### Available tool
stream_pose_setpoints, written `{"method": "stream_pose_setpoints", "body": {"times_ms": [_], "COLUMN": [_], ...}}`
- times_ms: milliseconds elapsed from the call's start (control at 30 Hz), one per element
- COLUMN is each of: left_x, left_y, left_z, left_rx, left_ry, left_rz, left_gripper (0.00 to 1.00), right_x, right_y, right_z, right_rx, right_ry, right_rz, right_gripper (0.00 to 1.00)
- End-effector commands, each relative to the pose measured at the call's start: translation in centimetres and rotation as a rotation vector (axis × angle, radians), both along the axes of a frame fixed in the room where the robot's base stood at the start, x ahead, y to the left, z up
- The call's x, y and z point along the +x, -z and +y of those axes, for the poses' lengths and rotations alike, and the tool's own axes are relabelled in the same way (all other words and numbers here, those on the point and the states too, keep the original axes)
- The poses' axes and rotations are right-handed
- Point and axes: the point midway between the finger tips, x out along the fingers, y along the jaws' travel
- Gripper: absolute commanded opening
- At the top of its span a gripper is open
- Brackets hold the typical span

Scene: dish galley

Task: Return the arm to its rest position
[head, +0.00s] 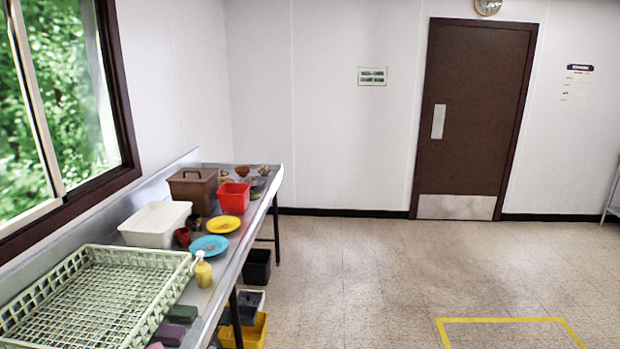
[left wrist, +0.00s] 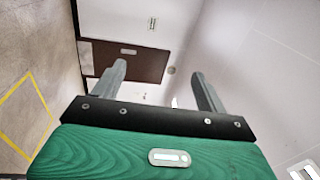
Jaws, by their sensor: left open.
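My left gripper (left wrist: 160,88) shows in the left wrist view. Its two grey fingers are apart, with nothing between them. Beyond the fingers are the brown door (left wrist: 127,62), the pale wall and the floor, seen at a tilt. The gripper touches nothing that I can see. Neither arm nor gripper shows in the head view. My right gripper is out of sight.
A steel counter (head: 238,248) runs along the left wall under the window. It bears a green dish rack (head: 95,295), a white tub (head: 155,224), plates, a yellow bottle (head: 203,271) and a brown box (head: 192,188). Bins (head: 257,268) stand beneath. The floor (head: 370,270) is clear.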

Motion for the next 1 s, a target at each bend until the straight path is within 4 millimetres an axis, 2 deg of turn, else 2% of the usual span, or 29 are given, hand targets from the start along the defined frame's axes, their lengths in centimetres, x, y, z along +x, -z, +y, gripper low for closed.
{"method": "stream_pose_setpoints", "body": {"times_ms": [100, 200, 300, 400, 600, 800, 833, 1000], "left_x": [-2.5, -5.6, -9.5, -13.4, -20.1, -26.0, -26.5, -24.8], "left_y": [4.7, 8.9, 12.9, 15.7, 19.0, 20.4, 20.8, 26.3], "left_z": [2.5, 3.9, 4.5, 4.5, 3.8, 2.6, 2.5, 2.4], "left_rx": [-0.28, -0.504, -0.704, -0.859, -1.056, -1.182, -1.192, -1.177], "left_ry": [-0.13, -0.251, -0.378, -0.493, -0.679, -0.84, -0.859, -0.86], "left_rz": [0.243, 0.448, 0.648, 0.815, 1.065, 1.264, 1.285, 1.288], "left_gripper": [0.75, 0.75, 0.75, 0.75, 0.75, 0.75, 0.75, 0.75], "right_x": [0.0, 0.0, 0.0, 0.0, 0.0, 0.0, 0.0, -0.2], "right_y": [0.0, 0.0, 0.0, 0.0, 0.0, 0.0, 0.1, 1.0], "right_z": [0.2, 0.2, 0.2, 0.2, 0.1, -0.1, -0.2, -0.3], "right_rx": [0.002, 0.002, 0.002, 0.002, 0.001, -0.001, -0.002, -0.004], "right_ry": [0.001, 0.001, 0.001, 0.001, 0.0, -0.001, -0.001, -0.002], "right_rz": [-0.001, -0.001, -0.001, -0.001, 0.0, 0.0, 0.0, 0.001], "right_gripper": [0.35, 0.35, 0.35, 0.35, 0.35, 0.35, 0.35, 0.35]}}
